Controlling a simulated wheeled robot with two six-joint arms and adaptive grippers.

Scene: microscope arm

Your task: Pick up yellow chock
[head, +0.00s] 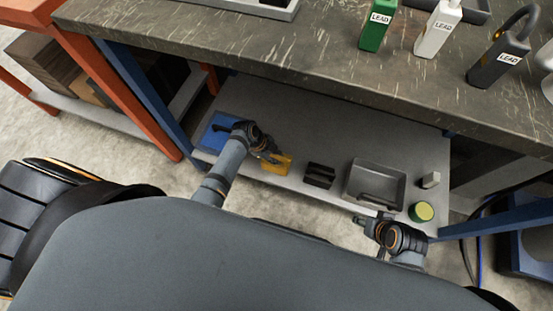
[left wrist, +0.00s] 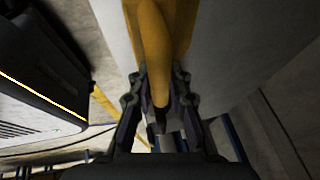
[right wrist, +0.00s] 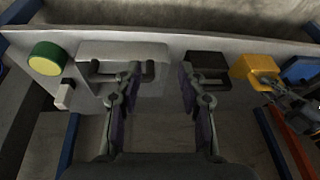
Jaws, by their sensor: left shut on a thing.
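The yellow chock (head: 281,167) is on the light grey lower shelf, between a blue block and a black block. In the left wrist view its yellow handle (left wrist: 152,40) runs between the two fingers. My left gripper (head: 268,157) is shut on this handle; the finger contact is partly hidden in the head view. The right wrist view also shows the yellow chock (right wrist: 252,71) with my left arm over it. My right gripper (right wrist: 158,80) is open and empty in front of the shelf, near its right end.
The shelf (head: 330,141) also bears the blue block (head: 213,134), black block (head: 320,175), grey tray (head: 375,182), small grey block (head: 431,180) and green-yellow cylinder (head: 421,212). The worktop (head: 300,62) overhangs it, with green, white and dark LEAD-labelled items above.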

